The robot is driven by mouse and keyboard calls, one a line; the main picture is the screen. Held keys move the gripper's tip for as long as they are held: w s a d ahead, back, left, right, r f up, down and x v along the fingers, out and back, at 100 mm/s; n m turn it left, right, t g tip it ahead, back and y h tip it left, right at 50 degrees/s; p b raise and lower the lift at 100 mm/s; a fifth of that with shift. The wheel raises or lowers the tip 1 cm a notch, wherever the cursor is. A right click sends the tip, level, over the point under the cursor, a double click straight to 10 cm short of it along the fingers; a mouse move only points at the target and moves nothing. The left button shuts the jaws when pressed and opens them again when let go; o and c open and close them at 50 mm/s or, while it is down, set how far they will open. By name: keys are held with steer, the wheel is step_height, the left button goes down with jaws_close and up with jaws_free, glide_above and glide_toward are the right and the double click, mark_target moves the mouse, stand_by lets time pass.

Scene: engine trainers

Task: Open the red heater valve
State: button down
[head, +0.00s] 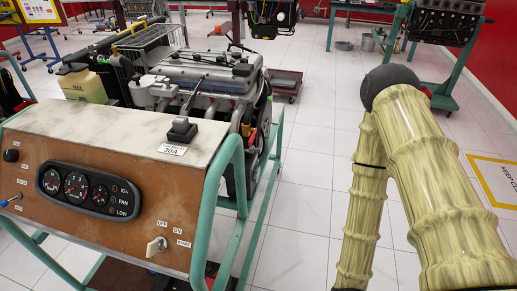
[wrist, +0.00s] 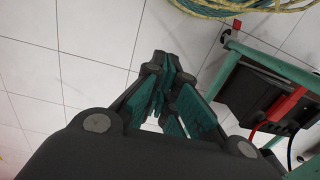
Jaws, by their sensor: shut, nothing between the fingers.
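No red heater valve can be made out for certain in either view. The engine trainer (head: 105,135) stands at the left of the head view, with its engine (head: 205,75) behind a brown gauge panel (head: 120,205). My gripper (wrist: 163,62) shows in the wrist view, its teal-padded fingers together and empty, over white floor tiles. It touches nothing there. My gripper is not seen in the head view, where my arm fills the right side.
In the wrist view a black battery-like box (wrist: 252,95) with a red cable (wrist: 288,104) sits in a green frame (wrist: 270,62) to the right. A coiled hose (wrist: 240,6) lies at the top. In the head view, open floor (head: 305,190) lies between trainer and arm.

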mark_target(253, 136)
steer(key=w+a+r+m+y+b, duration=0.2)
steer(key=w+a+m, duration=0.15)
steer(key=w, duration=0.45)
steer(key=w+a+r+m+y+b, duration=0.1)
steer(key=w+a+r+m+y, duration=0.2)
steer(key=w, duration=0.4)
steer(key=w+a+r+m+y+b, duration=0.1)
steer(key=w+a+r+m+b, duration=0.1)
steer(key=w+a+m, duration=0.45)
steer(key=w+d+r+m+t+y+b, duration=0.1)
steer(key=w+r+m+t+y, duration=0.1)
steer(key=w+r, duration=0.8)
steer(key=w+d+r+m+t+y+b, duration=0.1)
steer(key=w+r+m+y, duration=0.2)
steer(key=w+r, duration=0.6)
step_height(253, 136, up, 5)
steer(key=shift+w+r+t+y+b, duration=0.2)
steer(key=shift+w+t+y+b, duration=0.2)
steer(key=shift+y, duration=0.8)
steer(key=shift+w+a+r+p, duration=0.15)
steer(key=shift+w+a, duration=0.25)
steer(key=shift+a, duration=1.1)
steer(key=shift+w+a+r+p, duration=0.1)
steer(key=shift+w+a, duration=0.3)
steer(key=shift+a, duration=1.1)
steer(key=shift+w+a+r+p, duration=0.15)
steer(key=shift+w+a, duration=0.25)
steer(key=shift+a, duration=1.1)
